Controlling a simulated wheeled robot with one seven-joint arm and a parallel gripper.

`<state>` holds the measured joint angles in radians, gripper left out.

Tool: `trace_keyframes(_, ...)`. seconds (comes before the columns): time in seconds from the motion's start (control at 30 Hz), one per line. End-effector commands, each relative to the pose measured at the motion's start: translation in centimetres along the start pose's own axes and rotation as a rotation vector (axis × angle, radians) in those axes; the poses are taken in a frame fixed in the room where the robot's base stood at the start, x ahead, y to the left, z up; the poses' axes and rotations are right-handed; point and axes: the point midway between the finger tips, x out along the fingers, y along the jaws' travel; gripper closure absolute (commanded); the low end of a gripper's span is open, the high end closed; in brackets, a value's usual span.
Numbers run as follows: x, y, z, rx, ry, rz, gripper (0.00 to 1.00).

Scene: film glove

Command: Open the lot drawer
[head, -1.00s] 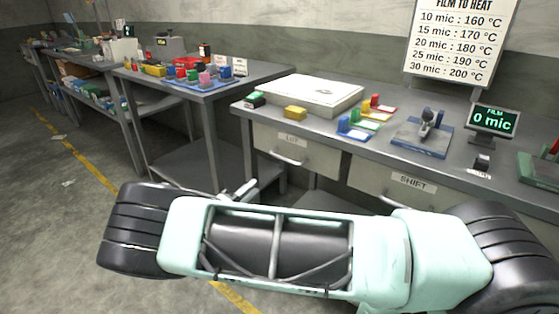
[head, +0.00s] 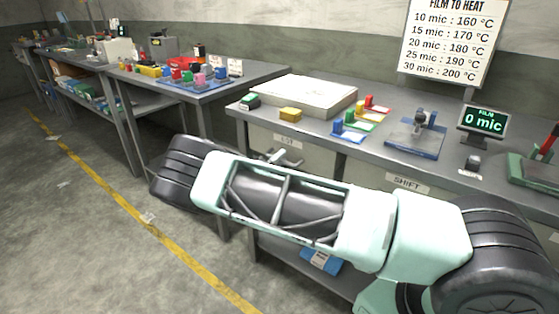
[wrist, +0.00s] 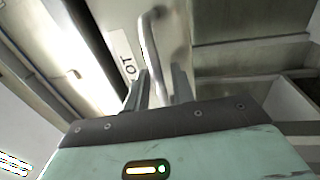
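The lot drawer (head: 262,136) is under the left part of the near bench, with a "LOT" label (head: 287,140) on its front. In the head view my arm hides its lower part, and the visible part looks flush with the bench. My gripper (head: 284,157) is at the front of this drawer. In the wrist view the pale bar handle (wrist: 149,55) runs down between the two dark fingers of my gripper (wrist: 160,88). The fingers are apart, one on each side of the bar. I cannot tell whether either finger touches it.
The shift drawer (head: 408,184) is to the right, partly behind my arm. A blue item (head: 321,261) lies on the shelf below.

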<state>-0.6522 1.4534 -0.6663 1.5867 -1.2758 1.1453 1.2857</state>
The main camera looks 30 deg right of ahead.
Motion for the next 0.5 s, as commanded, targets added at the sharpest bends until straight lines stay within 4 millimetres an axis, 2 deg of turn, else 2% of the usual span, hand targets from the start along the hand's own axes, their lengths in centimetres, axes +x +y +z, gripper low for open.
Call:
trace_keyframes(0.23,0.08,-0.01,-0.02,0.0,0.001,0.0,0.75)
trace_keyframes(0.27,0.08,-0.01,-0.02,0.0,0.001,0.0,0.78)
trace_keyframes(0.33,0.07,-0.01,-0.02,0.0,0.001,0.0,0.97)
trace_keyframes(0.37,0.06,-0.01,-0.02,0.0,0.001,0.0,1.0)
trace_keyframes(0.5,0.04,-0.01,-0.02,0.0,0.001,0.0,1.0)
